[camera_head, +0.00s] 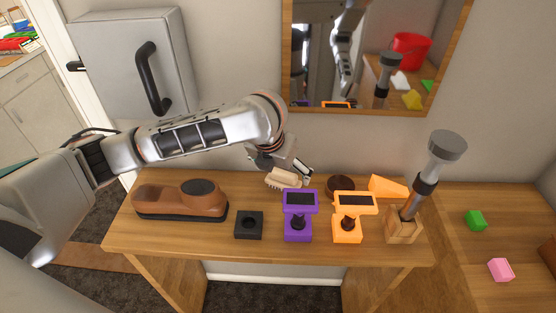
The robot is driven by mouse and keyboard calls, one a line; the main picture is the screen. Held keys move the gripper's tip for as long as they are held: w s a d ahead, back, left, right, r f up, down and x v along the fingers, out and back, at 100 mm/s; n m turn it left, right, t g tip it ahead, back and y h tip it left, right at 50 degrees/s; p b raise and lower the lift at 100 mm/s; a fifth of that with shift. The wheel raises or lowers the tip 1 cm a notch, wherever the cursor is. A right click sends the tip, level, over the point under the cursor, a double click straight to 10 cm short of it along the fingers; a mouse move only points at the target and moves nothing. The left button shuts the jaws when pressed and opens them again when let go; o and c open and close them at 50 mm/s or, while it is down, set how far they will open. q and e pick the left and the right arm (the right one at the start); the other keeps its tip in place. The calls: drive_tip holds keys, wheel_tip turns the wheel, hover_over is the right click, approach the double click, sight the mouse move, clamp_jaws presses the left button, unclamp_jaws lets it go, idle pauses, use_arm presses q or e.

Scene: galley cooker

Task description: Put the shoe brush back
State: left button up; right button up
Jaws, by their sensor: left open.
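A small beige, brush-like object (284,180) lies near the back of the wooden table, close to the wall; I take it for the shoe brush. My left gripper (297,173) reaches in from the left and is right at this brush, above and behind it. The gripper is open, and its fingers partly overlap the brush in the picture; I cannot tell whether they touch it. A brown shoe (168,201) with a black sole stands at the table's left end. My right gripper is not in view.
On the wooden table (270,251) stand a black square block (249,225), a purple stand (298,226), an orange stand (348,227), a dark round tin (341,186), an orange wedge (388,186) and a tall grey tool (432,172) tilted in a wooden block (403,226). A mirror (380,108) hangs behind.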

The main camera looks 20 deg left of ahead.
use_arm(q)
drive_tip(key=v, duration=0.9)
drive_tip(key=shift+s, duration=0.1)
